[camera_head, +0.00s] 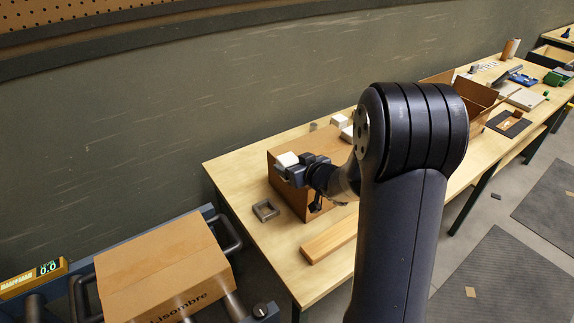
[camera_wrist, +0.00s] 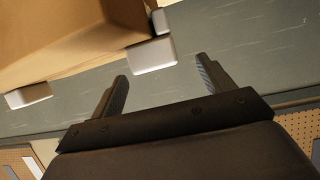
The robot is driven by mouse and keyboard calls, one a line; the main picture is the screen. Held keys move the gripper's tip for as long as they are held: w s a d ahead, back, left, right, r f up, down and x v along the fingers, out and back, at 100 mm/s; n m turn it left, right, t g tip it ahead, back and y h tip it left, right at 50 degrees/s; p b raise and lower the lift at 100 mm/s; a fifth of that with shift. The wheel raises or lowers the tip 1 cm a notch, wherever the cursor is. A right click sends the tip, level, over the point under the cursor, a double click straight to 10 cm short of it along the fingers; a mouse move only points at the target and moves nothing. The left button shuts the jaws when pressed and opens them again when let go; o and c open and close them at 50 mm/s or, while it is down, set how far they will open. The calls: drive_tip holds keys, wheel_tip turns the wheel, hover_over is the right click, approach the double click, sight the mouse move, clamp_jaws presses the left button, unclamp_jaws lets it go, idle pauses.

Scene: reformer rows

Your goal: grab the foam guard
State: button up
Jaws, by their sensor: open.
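A cardboard box (camera_head: 284,190) stands on the wooden bench, partly hidden by my arm. A white block that looks like a foam guard (camera_head: 287,160) sits at its near upper corner, beside my gripper (camera_head: 291,172). In the wrist view, the box (camera_wrist: 70,35) fills the upper left. A white foam guard (camera_wrist: 153,57) is on its corner, just ahead of the gap between the fingers of my gripper (camera_wrist: 161,68). The fingers are apart with nothing between them. More white guards show at the box's left corner (camera_wrist: 28,95) and above (camera_wrist: 160,20).
White blocks (camera_head: 340,121) lie behind the box. A grey square frame (camera_head: 265,210) and a wooden bar (camera_head: 328,240) lie on the bench (camera_head: 235,165). A labelled carton (camera_head: 165,265) rests on rollers at left. The wall (camera_head: 150,110) runs close behind the bench.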

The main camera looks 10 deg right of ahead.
sight(291, 161)
drive_tip(key=shift+d+p+x, duration=0.15)
drive_tip(key=shift+p+x, duration=0.05)
drive_tip(key=shift+x, duration=1.05)
drive_tip(key=shift+d+p+x, duration=0.1)
drive_tip(key=shift+p+x, duration=0.05)
drive_tip(key=shift+x, duration=1.05)
drive_tip(key=shift+f, duration=0.15)
drive_tip(key=shift+c, duration=0.5)
drive_tip(key=c, duration=0.9)
drive_tip(key=shift+c, duration=0.2)
